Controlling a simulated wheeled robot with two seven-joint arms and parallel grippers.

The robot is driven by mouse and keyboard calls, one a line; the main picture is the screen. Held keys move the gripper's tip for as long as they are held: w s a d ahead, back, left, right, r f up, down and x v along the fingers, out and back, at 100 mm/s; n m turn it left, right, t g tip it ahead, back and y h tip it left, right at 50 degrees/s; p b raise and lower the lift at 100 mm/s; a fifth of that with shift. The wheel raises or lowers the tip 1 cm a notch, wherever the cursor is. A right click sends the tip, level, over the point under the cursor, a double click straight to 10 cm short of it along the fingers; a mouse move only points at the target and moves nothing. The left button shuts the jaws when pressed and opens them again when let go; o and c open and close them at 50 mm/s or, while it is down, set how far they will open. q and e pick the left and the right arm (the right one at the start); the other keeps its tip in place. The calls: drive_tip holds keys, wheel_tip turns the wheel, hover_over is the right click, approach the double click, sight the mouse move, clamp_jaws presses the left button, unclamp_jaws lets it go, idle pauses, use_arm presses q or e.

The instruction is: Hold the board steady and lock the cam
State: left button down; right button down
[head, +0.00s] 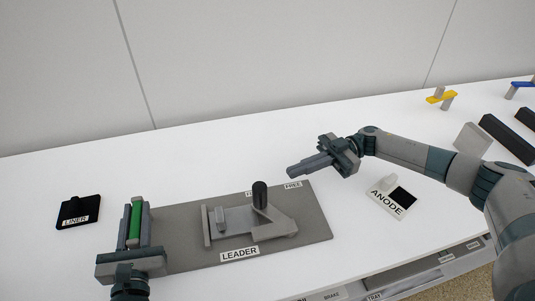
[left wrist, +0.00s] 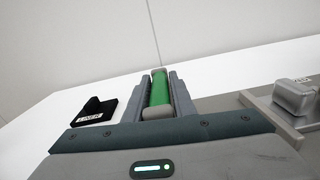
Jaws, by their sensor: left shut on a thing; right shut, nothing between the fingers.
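The grey board (head: 310,222) lies on the white table, with a "LEADER" label on its front edge. On it sits a light grey clamp fixture (head: 275,229) with an upright black knob or lever (head: 260,195), apparently the cam. My left gripper (head: 135,212) is shut on a green bar (head: 135,222) at the board's left end; the green bar (left wrist: 160,90) also shows between the fingers in the left wrist view. My right gripper (head: 292,171) is shut and empty, above and behind the board's right back corner, apart from the black lever. A small label behind the lever is partly hidden.
A black "LINER" holder (head: 78,212) stands at the left and a white "ANODE" holder (head: 391,197) at the right. Dark blocks (head: 507,138) and a yellow part (head: 441,96) stand at the far right. The table behind the board is clear.

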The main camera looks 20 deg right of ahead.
use_arm(q)
drive_tip(key=shift+f, duration=0.4)
use_arm(e)
drive_tip(key=v, duration=0.7)
drive_tip(key=shift+w, duration=0.25)
drive_tip(key=shift+d, duration=0.15)
use_arm(q)
drive_tip(key=c, duration=1.8)
unclamp_jaws()
drive_tip(key=shift+r, duration=0.2)
drive_tip(key=shift+c, duration=0.2)
drive_tip(key=o, duration=0.4)
drive_tip(key=shift+w, duration=0.1)
use_arm(e)
drive_tip(key=shift+w+f, duration=0.1)
drive_tip(key=shift+w, duration=0.05)
use_arm(q)
drive_tip(key=shift+o, duration=0.2)
drive_tip(key=shift+f, duration=0.15)
drive_tip(key=shift+s+a+r, duration=0.1)
drive_tip(key=shift+s, duration=2.9)
drive_tip(key=shift+s+r, duration=0.1)
drive_tip(key=shift+s, duration=2.9)
